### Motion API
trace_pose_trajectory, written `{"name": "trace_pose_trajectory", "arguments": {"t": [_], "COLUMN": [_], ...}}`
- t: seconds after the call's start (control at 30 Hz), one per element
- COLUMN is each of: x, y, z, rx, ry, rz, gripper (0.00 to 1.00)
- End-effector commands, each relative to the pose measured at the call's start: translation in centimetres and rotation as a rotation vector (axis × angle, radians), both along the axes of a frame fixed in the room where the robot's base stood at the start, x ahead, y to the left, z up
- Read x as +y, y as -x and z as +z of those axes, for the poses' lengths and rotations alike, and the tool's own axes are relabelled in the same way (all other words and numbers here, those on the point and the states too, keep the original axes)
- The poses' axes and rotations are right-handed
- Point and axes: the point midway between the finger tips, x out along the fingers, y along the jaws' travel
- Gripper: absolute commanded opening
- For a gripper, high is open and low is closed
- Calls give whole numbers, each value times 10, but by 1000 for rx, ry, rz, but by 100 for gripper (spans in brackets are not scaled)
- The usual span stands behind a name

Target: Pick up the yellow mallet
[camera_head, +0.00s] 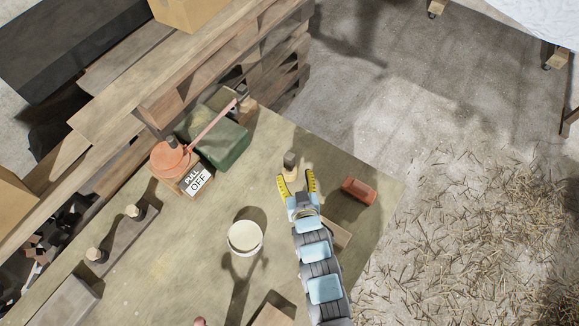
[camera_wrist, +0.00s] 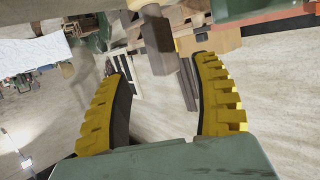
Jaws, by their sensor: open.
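I see nothing that I can clearly identify as the yellow mallet. My gripper (camera_head: 296,175) is open above the workbench, with its yellow fingers spread. A small grey-brown block (camera_head: 290,160) stands just beyond the fingertips in the head view. In the wrist view, a grey-brown upright block (camera_wrist: 160,45) shows between the open fingers, with a small yellowish patch (camera_wrist: 140,4) at the top edge of the picture. I cannot tell whether either belongs to the mallet. The fingers of my gripper (camera_wrist: 161,57) appear empty.
The workbench (camera_head: 180,265) holds a red-orange block (camera_head: 359,191), a pale round container (camera_head: 244,238), a green case (camera_head: 222,143), an orange tool (camera_head: 170,158) and a "PULL OFF" sign (camera_head: 197,180). Stacked timber (camera_head: 185,85) borders the back left. Straw-like scraps (camera_head: 470,220) cover floor at right.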

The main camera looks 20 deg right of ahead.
Motion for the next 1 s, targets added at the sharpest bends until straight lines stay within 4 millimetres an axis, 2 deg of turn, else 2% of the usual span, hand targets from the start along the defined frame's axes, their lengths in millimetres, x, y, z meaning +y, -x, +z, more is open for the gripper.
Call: {"name": "trace_pose_trajectory", "arguments": {"t": [0.2, 0.57, 1.0], "x": [-4, -6, -12], "y": [-19, -28, -63], "z": [-4, -10, -22], "rx": [-3, 3, 1], "ry": [2, 0, 0], "rz": [0, -1, 0], "gripper": [64, 64, 64]}}
